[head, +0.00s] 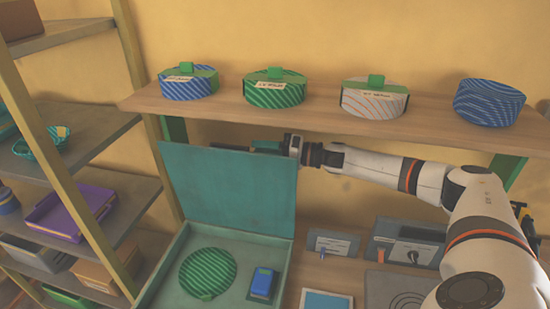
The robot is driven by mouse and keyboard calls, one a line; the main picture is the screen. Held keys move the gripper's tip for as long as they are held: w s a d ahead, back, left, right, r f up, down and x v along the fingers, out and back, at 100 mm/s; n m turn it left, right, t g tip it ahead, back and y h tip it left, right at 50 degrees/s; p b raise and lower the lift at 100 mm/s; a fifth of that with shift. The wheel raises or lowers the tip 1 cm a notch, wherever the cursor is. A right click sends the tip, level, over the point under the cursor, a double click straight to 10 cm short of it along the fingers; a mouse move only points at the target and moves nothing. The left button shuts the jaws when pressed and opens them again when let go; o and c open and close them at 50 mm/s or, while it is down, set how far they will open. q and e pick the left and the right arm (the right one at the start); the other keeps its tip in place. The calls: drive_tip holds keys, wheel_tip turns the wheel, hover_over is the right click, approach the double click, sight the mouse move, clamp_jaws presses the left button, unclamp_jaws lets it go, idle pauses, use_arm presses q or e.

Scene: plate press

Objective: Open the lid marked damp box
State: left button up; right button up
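A teal box (280,262) stands on the lower surface, with its lid (228,190) raised nearly upright at the back. No readable marking shows on this lid. Inside lie a round green striped piece (207,271) and a small blue block (262,284). My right gripper (255,148) is at the lid's top edge, toward its right corner. Its fingers are partly hidden and dark, so I cannot tell whether they grip the lid or only touch it. My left gripper is not in view.
A wooden shelf (330,119) above holds several round striped containers, some with green straps and small labels. Right of the box are grey devices (408,240), a pale blue tablet (326,301) and a ringed plate (397,290). A rack (75,130) stands left.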

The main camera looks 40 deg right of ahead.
drive_tip(key=shift+b+v, duration=0.5)
drive_tip(key=shift+v, duration=1.25)
